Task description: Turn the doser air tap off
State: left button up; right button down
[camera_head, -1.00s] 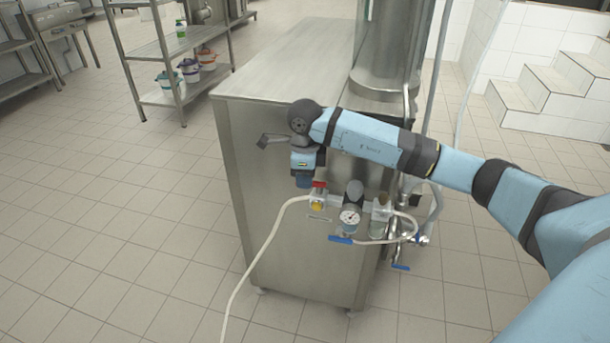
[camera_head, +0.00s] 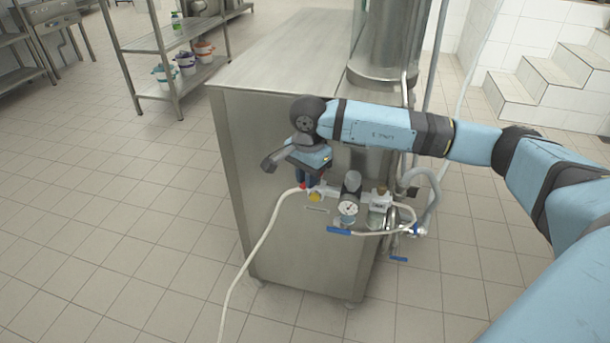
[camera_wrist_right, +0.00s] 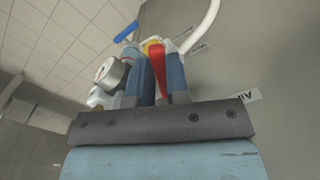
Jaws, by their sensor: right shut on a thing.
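The doser air tap has a red handle (camera_wrist_right: 156,62), seen in the wrist view between the fingers of my right gripper (camera_wrist_right: 160,82). In the head view the right gripper (camera_head: 308,184) points down at the left end of the air assembly, with a little of the red handle showing beside it. The fingers are shut on the red handle. The tap's yellow part (camera_head: 315,196) shows just below the fingers. Most of the tap body is hidden by the gripper. My left gripper is in neither view.
A pressure gauge (camera_head: 348,208) and blue-handled valves (camera_head: 339,231) sit right of the tap on the steel cabinet (camera_head: 290,262). A white hose (camera_head: 262,240) hangs from the tap to the floor. A shelf rack (camera_head: 165,48) with pots stands at the back left.

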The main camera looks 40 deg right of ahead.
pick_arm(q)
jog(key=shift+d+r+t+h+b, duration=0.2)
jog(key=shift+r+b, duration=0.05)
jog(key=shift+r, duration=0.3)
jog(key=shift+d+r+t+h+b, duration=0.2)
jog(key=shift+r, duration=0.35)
pick_arm(e)
jog(key=shift+s+d+n, duration=0.15)
jog(key=shift+s+n, duration=0.1)
jog(key=shift+n, duration=0.6)
jog(key=shift+s+d+n, duration=0.1)
jog(key=shift+s+n, duration=0.15)
jog(key=shift+n, duration=0.65)
jog(key=shift+s+d+n, duration=0.15)
jog(key=shift+s+n, duration=0.1)
jog(key=shift+n, duration=0.6)
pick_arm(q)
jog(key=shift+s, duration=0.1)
pick_arm(e)
jog(key=c, duration=1.1)
grip_release()
pick_arm(q)
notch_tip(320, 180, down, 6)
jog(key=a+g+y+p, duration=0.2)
jog(key=p, duration=0.1)
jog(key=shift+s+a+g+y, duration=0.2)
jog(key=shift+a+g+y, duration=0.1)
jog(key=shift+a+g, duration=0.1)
pick_arm(e)
notch_tip(320, 180, up, 14)
